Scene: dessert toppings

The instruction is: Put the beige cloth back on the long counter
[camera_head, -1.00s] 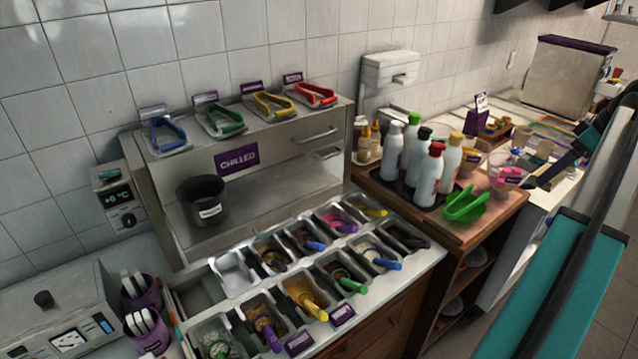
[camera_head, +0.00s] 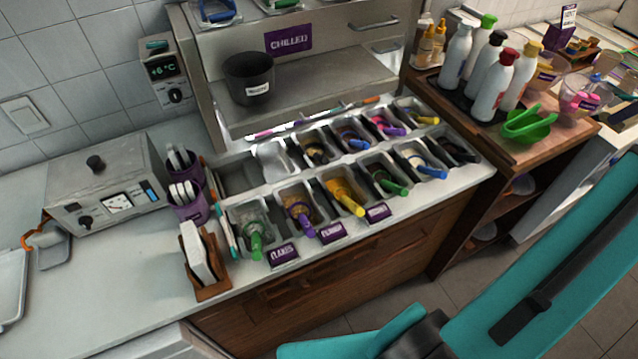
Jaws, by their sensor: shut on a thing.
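I see no beige cloth in the camera view. My gripper is out of the picture, so what it holds is hidden. My teal arm crosses the lower right and runs off the right edge. A pale counter (camera_head: 130,318) runs from the left edge to the topping wells; I cannot tell if this is the long counter. Its left front part has bare surface.
Topping wells with coloured spoons (camera_head: 345,190) fill the counter's middle. A napkin holder (camera_head: 210,290), purple cups (camera_head: 188,208) and a grey machine (camera_head: 105,185) stand left of them. Several bottles (camera_head: 490,85) and a green scoop (camera_head: 528,125) are on the wooden stand.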

